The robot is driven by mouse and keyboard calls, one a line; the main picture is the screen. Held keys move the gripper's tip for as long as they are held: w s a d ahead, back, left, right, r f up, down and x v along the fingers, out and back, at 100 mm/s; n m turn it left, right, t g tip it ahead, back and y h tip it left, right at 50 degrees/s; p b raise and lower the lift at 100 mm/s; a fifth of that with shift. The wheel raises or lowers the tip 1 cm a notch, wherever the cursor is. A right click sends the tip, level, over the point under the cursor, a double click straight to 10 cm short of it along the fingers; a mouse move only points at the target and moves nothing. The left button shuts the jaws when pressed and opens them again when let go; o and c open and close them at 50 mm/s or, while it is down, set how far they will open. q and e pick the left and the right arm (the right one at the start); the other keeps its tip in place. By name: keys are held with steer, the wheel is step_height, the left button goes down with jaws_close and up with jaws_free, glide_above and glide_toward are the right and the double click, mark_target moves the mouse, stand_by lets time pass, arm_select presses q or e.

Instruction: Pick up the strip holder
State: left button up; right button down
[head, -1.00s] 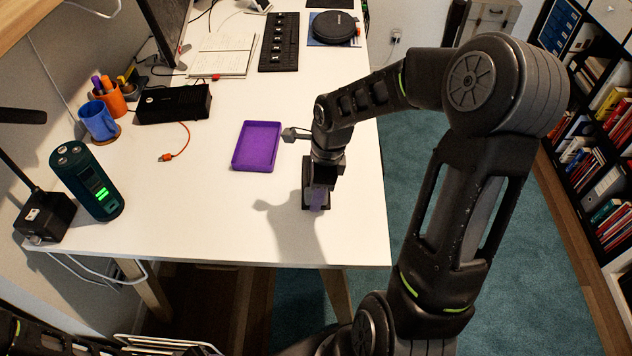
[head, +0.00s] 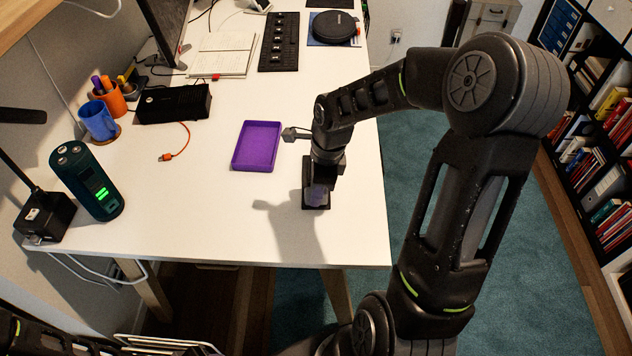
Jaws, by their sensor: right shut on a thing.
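My right gripper (head: 316,200) points down over the white desk, near its right front part. It is shut on a small purple-grey piece (head: 317,194), which I take to be the strip holder. The dark fingers and the wrist hide most of it, so its full shape does not show. It is at or very close to the desk top; I cannot tell whether it touches. My left gripper is out of view.
A purple tray (head: 256,147) lies left of and behind the right gripper. A dark green cylinder (head: 87,181), a blue cup (head: 98,121) and a black box (head: 174,104) stand at the left. The desk's front middle (head: 190,230) is clear.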

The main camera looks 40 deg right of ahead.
steer(key=shift+r, duration=0.15)
stand_by(0.3)
step_height(320, 180, up, 10)
steer(key=shift+f, duration=0.1)
stand_by(0.3)
steer(key=shift+f, duration=0.1)
stand_by(0.4)
steer(key=shift+f+b, duration=3.8)
steer(key=shift+f, duration=1.1)
steer(key=shift+f, duration=0.15)
